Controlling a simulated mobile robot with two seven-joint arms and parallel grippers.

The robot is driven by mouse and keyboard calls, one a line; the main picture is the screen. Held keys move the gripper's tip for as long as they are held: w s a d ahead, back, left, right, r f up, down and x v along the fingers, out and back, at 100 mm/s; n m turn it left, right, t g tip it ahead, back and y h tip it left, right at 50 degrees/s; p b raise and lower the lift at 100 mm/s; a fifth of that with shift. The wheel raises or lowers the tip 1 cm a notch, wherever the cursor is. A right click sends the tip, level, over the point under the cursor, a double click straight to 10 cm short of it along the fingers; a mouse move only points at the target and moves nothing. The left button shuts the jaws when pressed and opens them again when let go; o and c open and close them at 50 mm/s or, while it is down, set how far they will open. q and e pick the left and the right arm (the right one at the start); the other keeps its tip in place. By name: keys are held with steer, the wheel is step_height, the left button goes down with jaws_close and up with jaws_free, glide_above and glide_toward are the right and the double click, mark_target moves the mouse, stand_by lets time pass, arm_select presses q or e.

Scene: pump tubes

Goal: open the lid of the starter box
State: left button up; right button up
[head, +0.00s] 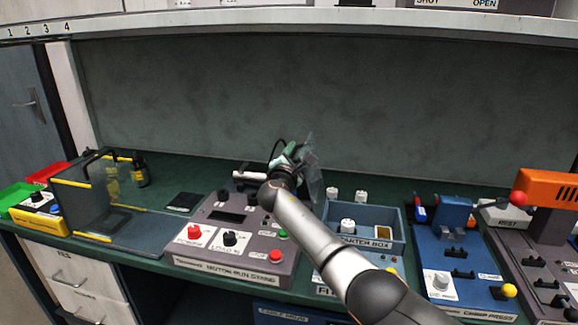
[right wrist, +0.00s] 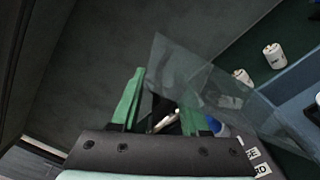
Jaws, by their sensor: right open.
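The starter box (head: 372,243) is a blue box with a front label, right of my right arm in the head view. Its top is uncovered and its inside shows. The clear lid (head: 314,172) stands raised and tilted at the box's left side. In the right wrist view the lid (right wrist: 215,95) crosses behind or beside one green finger; I cannot tell whether they touch. My right gripper (head: 291,152) is open, just left of the lid, with its green fingers also in the right wrist view (right wrist: 160,105). My forearm hides the box's left front part. My left gripper is not in view.
White containers (head: 347,225) stand in and behind the box. The motor run stand (head: 225,240) is left, the blue crimp press (head: 455,265) right. A clear guard (head: 85,195) stands far left. A shelf (head: 300,22) runs above; the back wall is clear.

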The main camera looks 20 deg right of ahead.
steer(key=p+v, duration=0.1)
steer(key=v, duration=1)
steer(key=shift+s, duration=0.35)
